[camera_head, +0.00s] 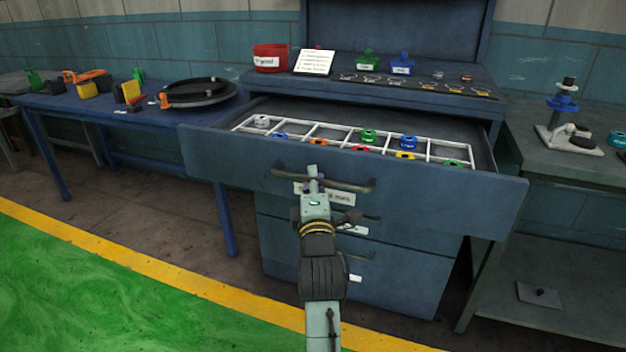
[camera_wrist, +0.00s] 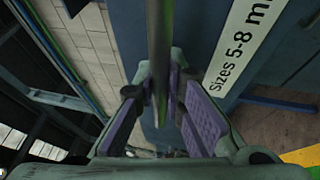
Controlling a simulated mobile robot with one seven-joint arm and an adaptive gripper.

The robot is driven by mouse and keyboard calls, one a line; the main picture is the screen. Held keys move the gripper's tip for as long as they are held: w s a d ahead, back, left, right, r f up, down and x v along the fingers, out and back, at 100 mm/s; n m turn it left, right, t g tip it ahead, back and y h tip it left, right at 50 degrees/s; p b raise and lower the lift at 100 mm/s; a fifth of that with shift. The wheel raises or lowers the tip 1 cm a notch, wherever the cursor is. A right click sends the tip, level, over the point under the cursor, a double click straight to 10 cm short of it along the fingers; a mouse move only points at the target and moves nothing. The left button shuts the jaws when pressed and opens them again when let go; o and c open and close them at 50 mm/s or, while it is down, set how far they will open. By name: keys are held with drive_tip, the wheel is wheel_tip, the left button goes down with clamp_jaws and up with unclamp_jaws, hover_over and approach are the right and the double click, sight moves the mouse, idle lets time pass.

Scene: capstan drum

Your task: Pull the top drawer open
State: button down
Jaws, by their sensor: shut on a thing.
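The top drawer (camera_head: 450,196) of the blue cabinet stands well out from the cabinet body, and its inside shows. Its bar handle (camera_head: 350,186) runs across the front panel, above a white label. My gripper (camera_head: 315,180) is at the left part of this handle. In the wrist view the handle bar (camera_wrist: 160,50) runs between the two purple finger pads of my gripper (camera_wrist: 160,108), and the pads are closed around it. The label reading "Sizes 5-8 m…" (camera_wrist: 240,45) shows beside the bar. My gripper hides part of the handle and label in the head view.
A white divider grid (camera_head: 310,128) in the drawer holds several coloured pieces. Lower drawers (camera_head: 400,275) are shut. A red bin (camera_head: 270,58) and a card stand on the cabinet top. A blue table (camera_head: 85,104) is at left, a grey bench (camera_head: 580,165) at right. Green floor in front is clear.

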drive_tip(key=c, duration=1.9)
unclamp_jaws()
drive_tip(key=v, duration=0.7)
drive_tip(key=shift+s, duration=0.25)
